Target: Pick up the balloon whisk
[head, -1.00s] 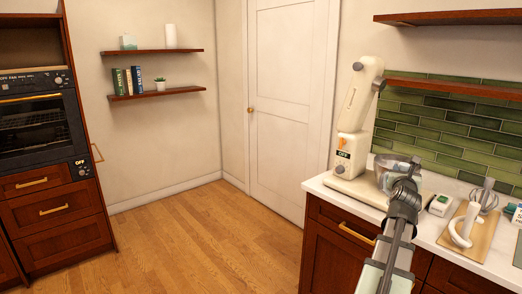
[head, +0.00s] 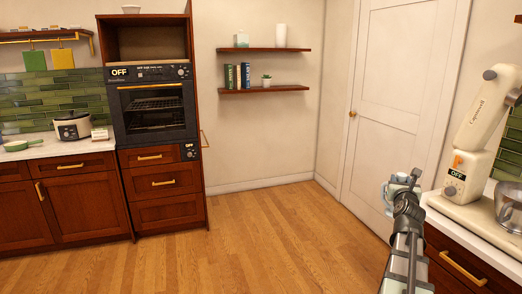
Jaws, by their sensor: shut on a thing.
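My gripper (head: 397,186) is at the lower right in the head view, in front of the white door and just left of the right-hand counter. It is shut on a small pale thing, mostly hidden by the hand, and I cannot tell what it is. I cannot make out a balloon whisk in the current view. The part of the counter farther right is outside the picture.
A cream stand mixer (head: 475,140) with a metal bowl (head: 509,208) stands on the right counter (head: 455,218). A wall oven (head: 155,108) and another counter (head: 50,147) with a cooker (head: 73,126) are at left. The wooden floor (head: 255,235) between is clear.

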